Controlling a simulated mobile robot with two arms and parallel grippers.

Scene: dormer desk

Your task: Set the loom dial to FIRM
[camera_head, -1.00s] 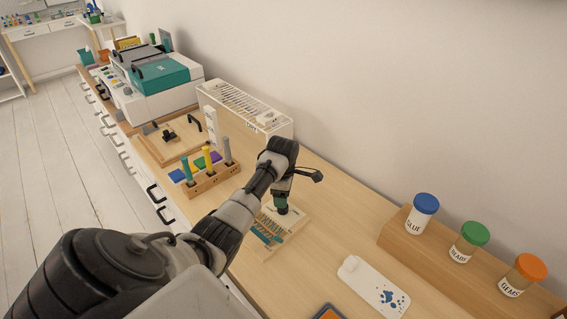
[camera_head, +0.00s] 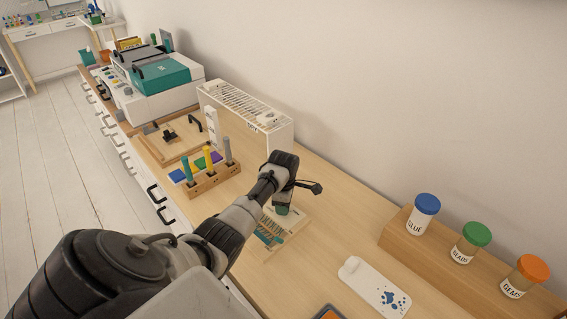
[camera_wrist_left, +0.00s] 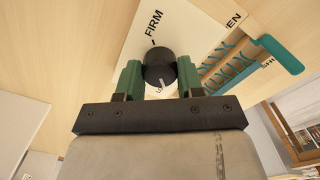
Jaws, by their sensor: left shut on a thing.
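The loom (camera_head: 297,222) is a small pale board with teal threads on the desk; it also shows in the left wrist view (camera_wrist_left: 186,28). Its dial (camera_wrist_left: 157,62) is a round black knob. A FIRM label with a tick is above the knob in that view. The knob's pale pointer line is at its lower side, toward a mostly hidden label and away from FIRM. My left gripper (camera_head: 283,210) reaches down over the loom, its green fingers shut on the dial from both sides. The fingers hide the dial in the head view. My right gripper is not in view.
A wooden holder (camera_head: 213,181) with upright colored tools and a white rack (camera_head: 262,137) stand beyond the loom. A white card with blue spots (camera_head: 372,287) lies nearer. A wooden ledge (camera_head: 433,250) with lidded jars is at right. Bare desk lies between.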

